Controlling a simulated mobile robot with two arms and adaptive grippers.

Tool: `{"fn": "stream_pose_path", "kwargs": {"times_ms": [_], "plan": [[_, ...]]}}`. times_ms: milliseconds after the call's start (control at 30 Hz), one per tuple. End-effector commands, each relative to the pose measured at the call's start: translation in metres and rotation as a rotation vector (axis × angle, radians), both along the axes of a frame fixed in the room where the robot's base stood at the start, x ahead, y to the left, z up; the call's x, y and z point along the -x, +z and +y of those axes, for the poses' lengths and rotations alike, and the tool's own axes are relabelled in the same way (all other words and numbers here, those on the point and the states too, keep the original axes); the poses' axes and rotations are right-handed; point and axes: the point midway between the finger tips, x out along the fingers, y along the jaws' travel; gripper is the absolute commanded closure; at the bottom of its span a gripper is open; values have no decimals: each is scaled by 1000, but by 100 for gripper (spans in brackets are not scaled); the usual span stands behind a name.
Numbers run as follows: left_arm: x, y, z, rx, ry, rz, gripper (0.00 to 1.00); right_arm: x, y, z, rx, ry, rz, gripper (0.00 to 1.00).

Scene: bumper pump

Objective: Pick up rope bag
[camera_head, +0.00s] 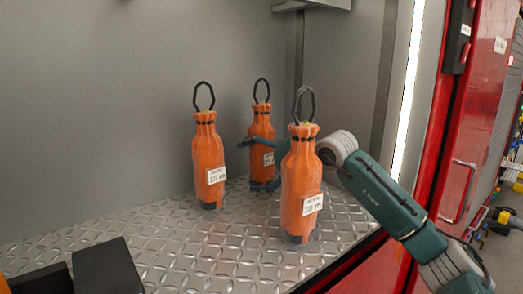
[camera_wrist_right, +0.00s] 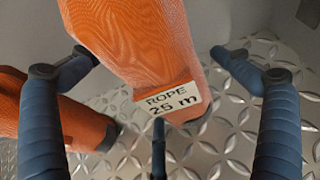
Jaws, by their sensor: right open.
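Three orange rope bags with black loops on top stand upright on the metal floor. One is at the left (camera_head: 208,160), one at the back (camera_head: 262,122) and one at the front right (camera_head: 300,190). My right gripper (camera_head: 251,166) reaches in from the right behind the front bag, with its fingers at the back bag. The front bag hides part of it. In the right wrist view, the open fingers (camera_wrist_right: 157,85) stand around a bag (camera_wrist_right: 150,40) labelled "ROPE 25 m"; contact cannot be told. My left gripper is not in view.
Another orange bag (camera_wrist_right: 70,122) lies behind the left finger in the right wrist view. The diamond-plate floor (camera_head: 190,250) is clear in front of the bags. A dark box-like object (camera_head: 108,268) is at the lower left. Grey walls (camera_head: 110,110) enclose the compartment.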

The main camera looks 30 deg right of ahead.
Motion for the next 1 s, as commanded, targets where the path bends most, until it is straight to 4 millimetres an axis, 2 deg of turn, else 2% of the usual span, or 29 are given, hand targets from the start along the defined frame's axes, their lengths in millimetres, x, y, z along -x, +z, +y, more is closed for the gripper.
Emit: {"fn": "stream_pose_path", "kwargs": {"times_ms": [100,133,500,533,867,1000], "plan": [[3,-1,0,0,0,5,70,0,0,0,0,0,0,0],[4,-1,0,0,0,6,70,0,0,0,0,0,0,4],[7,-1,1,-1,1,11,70,0,0,0,0,0,0,78],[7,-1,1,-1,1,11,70,0,5,0,0,0,-10,80],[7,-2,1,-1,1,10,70,0,8,0,0,0,-10,80],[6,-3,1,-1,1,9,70,0,21,0,-2,0,-14,80]]}}
